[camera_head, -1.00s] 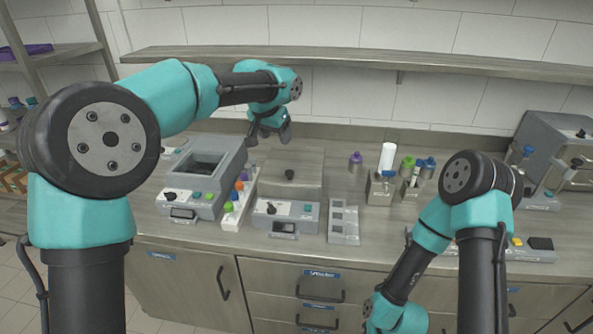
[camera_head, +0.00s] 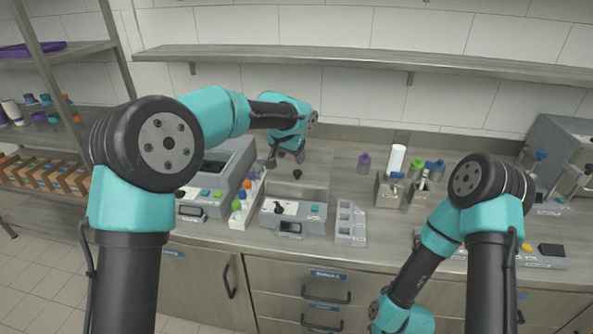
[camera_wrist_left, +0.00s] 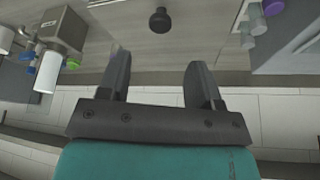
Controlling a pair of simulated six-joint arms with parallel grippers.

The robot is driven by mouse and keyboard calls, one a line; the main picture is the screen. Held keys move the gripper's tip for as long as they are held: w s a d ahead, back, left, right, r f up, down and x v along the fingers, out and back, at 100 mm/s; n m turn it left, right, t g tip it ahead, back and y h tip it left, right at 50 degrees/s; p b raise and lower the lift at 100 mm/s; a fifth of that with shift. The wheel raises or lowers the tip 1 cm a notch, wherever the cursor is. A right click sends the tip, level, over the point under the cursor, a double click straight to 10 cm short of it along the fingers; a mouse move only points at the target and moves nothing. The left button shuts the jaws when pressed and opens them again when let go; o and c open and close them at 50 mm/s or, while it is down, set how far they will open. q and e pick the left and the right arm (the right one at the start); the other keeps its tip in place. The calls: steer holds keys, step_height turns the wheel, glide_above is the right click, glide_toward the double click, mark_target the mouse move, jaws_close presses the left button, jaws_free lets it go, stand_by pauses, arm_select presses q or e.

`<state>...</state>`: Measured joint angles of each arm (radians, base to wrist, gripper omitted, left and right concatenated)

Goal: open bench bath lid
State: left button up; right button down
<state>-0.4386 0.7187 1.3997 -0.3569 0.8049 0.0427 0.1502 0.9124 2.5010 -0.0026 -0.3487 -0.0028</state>
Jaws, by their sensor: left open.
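The bench bath (camera_head: 293,218) is a grey box with a dial and a small display on its front, in the middle of the bench. Its flat steel lid (camera_head: 316,190) is closed and has a black knob (camera_head: 297,174) on top. My left gripper (camera_head: 286,160) is open and empty, just above and behind the knob in the head view. In the left wrist view, the knob (camera_wrist_left: 160,19) lies ahead of the gap between the open fingertips (camera_wrist_left: 158,62), apart from them. My right gripper is outside the head view; only its arm shows.
A grey device with a dark window (camera_head: 213,168) and a white rack of coloured-capped bottles (camera_head: 243,205) stand left of the bath. A grey compartment tray (camera_head: 351,222) sits to its right, with bottles in metal holders (camera_head: 391,190) farther right. A shelf (camera_head: 360,62) runs above.

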mark_target(297, 171)
arm_select(q)
steer(key=x, duration=0.8)
steer(key=shift+d+f, duration=0.1)
steer(key=shift+f, duration=0.15)
jaws_close()
